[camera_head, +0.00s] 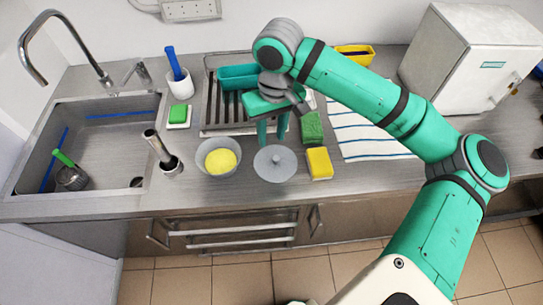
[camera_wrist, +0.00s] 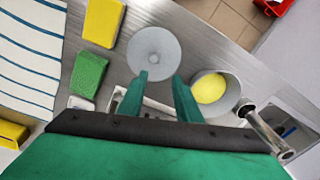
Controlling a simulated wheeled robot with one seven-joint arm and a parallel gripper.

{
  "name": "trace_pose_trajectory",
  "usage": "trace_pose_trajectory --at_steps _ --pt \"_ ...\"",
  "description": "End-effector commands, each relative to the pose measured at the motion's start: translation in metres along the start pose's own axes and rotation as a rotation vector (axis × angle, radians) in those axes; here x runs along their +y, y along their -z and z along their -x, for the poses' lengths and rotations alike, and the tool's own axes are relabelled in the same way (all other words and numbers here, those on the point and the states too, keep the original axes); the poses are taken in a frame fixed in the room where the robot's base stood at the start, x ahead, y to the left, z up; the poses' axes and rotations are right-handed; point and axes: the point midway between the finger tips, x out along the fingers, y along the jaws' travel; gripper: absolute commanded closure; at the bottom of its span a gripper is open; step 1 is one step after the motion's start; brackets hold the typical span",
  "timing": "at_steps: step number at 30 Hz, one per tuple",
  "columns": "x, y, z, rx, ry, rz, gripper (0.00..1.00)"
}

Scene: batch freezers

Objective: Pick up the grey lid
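The grey lid (camera_head: 275,164) is a round disc with a small knob at its centre, lying on the steel counter right of the grey bowl. In the wrist view the lid (camera_wrist: 155,53) lies just beyond my fingertips. My gripper (camera_head: 273,140) points down behind the lid, above the counter near the drying rack. It also shows in the wrist view (camera_wrist: 161,78), its two green fingers apart with nothing between them. The fingertips look close to the lid's near edge in the wrist view, but I cannot tell their height above it.
A grey bowl (camera_head: 219,157) with yellow contents stands left of the lid. A yellow sponge (camera_head: 319,163) and a green sponge (camera_head: 312,127) lie right of it. A metal cylinder (camera_head: 161,150) stands near the sink (camera_head: 88,150). A drying rack (camera_head: 222,108) is behind.

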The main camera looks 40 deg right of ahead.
Motion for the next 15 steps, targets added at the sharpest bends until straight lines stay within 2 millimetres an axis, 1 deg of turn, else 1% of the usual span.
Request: trace_pose_trajectory --at_steps 1,2,5,12,15 --pt "0.008 -0.004 0.002 -0.015 -0.019 -0.013 0.69" --pt "0.011 -0.007 0.003 -0.023 -0.026 -0.018 0.69" --pt "0.016 -0.011 -0.003 -0.038 -0.038 -0.025 0.69" --pt "0.016 -0.012 -0.037 -0.039 -0.037 -0.023 0.69" --pt "0.016 -0.012 -0.047 -0.037 -0.036 -0.022 0.69"
